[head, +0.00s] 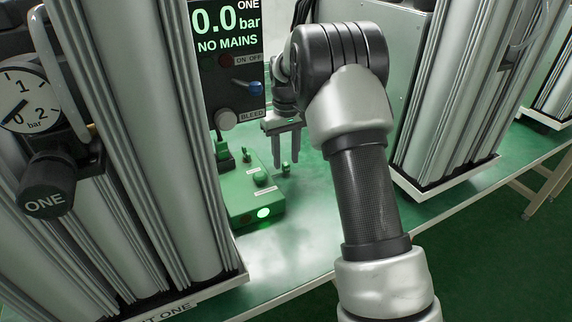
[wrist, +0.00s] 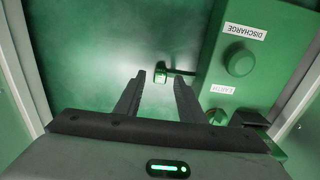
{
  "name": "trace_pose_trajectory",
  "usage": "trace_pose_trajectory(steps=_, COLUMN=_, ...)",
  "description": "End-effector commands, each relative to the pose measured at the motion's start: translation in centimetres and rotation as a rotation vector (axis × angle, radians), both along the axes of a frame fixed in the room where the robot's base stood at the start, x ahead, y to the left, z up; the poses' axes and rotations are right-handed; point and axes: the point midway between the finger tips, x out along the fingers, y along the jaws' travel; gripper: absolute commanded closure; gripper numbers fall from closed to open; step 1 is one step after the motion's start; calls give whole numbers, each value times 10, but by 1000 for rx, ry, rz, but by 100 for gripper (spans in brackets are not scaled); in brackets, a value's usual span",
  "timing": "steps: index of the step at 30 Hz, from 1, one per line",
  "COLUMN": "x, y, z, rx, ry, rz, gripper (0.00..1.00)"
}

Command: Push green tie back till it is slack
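A gap shows between each finger and the tie. In the head view my gripper (head: 287,157) hangs just over it; I cannot tell its exact height.
The box carries a DISCHARGE knob (wrist: 239,60), an EARTH fitting (wrist: 216,116) and a lit green lamp (head: 263,212). A black panel (head: 228,60) reads 0.0 bar, NO MAINS. Metal columns (head: 165,130) stand left and others (head: 455,100) right. Bare green tabletop (head: 300,240) lies in front.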

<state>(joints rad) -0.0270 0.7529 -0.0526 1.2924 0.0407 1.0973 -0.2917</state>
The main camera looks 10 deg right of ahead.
Motion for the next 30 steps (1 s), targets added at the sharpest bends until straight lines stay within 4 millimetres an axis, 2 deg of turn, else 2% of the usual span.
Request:
trace_pose_trajectory(steps=4, x=0, y=0, z=-13, rx=0, ry=1, rz=0, gripper=64)
trace_pose_trajectory(steps=14, x=0, y=0, z=-16, rx=0, ry=0, rz=0, gripper=64)
trace_pose_trajectory(steps=21, x=0, y=0, z=-16, rx=0, ry=0, rz=0, gripper=100)
trace_pose_trajectory(steps=27, x=0, y=1, z=-15, rx=0, ry=0, rz=1, gripper=100)
trace_pose_trajectory(steps=30, x=-3, y=11, z=-13, rx=0, ry=0, rz=2, gripper=100)
